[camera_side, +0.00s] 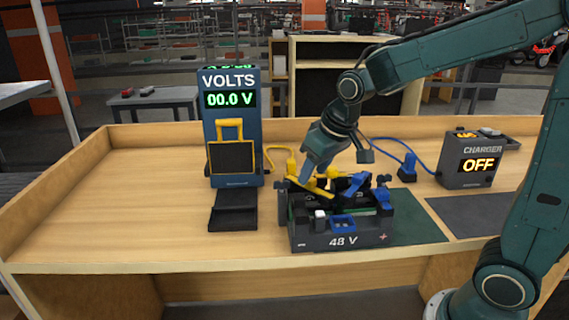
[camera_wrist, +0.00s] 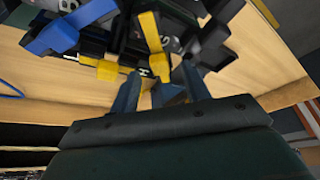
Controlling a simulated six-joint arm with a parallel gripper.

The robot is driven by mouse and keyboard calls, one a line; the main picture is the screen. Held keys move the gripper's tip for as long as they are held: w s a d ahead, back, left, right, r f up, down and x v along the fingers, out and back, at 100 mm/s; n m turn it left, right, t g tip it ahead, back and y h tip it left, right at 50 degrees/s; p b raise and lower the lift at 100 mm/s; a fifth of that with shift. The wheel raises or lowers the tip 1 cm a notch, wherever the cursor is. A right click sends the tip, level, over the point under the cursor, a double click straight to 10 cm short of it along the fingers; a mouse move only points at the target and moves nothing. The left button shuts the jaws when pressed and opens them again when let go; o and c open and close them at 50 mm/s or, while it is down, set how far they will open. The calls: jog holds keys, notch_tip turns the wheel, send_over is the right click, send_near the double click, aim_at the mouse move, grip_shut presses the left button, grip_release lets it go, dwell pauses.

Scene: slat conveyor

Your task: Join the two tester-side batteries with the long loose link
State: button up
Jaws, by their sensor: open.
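The battery tray (camera_side: 343,241), marked 48 V, stands at mid-bench with dark batteries in it, packed too close to tell apart. Yellow pieces (camera_side: 312,187) lie across the tray's left part, and blue pieces (camera_side: 353,185) across its right part. I cannot tell which is the long loose link. My gripper (camera_side: 314,183) is open, low over the tray's left rear. In the wrist view its fingers (camera_wrist: 160,90) stand apart near a yellow bar (camera_wrist: 150,32) and blue pieces (camera_wrist: 48,36). A yellow bit shows between the fingers; contact cannot be told. The tester (camera_side: 231,112) reads 00.0 V.
A yellow plug (camera_side: 292,164) on a cable stands beside the tray's left rear. The charger (camera_side: 469,163) at right reads OFF, with a blue plug (camera_side: 408,166) on its cable. A black stand (camera_side: 233,211) sits before the tester. The bench's left side is clear.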

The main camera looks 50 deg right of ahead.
jog(key=v, duration=1)
jog(key=shift+r, duration=0.25)
jog(key=shift+s, duration=0.15)
jog(key=s+a+f, duration=0.1)
jog(key=s+f, duration=0.1)
jog(key=s, duration=0.5)
jog(key=s+f+t, duration=0.1)
jog(key=s+f, duration=0.2)
jog(key=s, duration=0.5)
jog(key=shift+s+a+n, duration=0.25)
jog(key=shift+a+n, duration=0.05)
jog(key=shift+a, duration=0.05)
